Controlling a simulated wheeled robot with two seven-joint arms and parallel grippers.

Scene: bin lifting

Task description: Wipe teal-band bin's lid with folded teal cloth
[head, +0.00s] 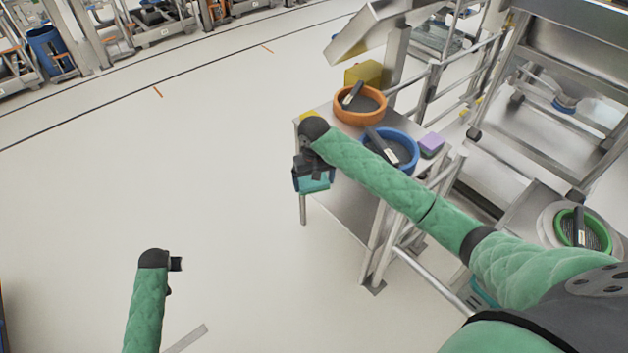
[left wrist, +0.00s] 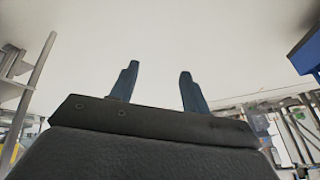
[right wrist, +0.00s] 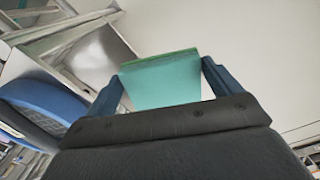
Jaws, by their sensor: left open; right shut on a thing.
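My right gripper (head: 313,184) is shut on the folded teal cloth (head: 316,180), just off the left edge of the steel table. In the right wrist view the teal cloth (right wrist: 160,82) spans between the two fingers. My left gripper (head: 176,266) is at the lower left over bare floor. In the left wrist view its fingers (left wrist: 158,82) stand apart with nothing between them. I cannot make out the teal-band bin or its lid. A teal edge (head: 483,292) shows below my right arm, mostly hidden, and I cannot tell what it belongs to.
The steel table (head: 345,205) carries an orange-rimmed round sieve (head: 345,115), a blue-rimmed one (head: 412,145) and a purple block (head: 431,145). A green-rimmed sieve (head: 599,230) sits at the right. Metal rails (head: 400,255) flank the table. The left floor is clear.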

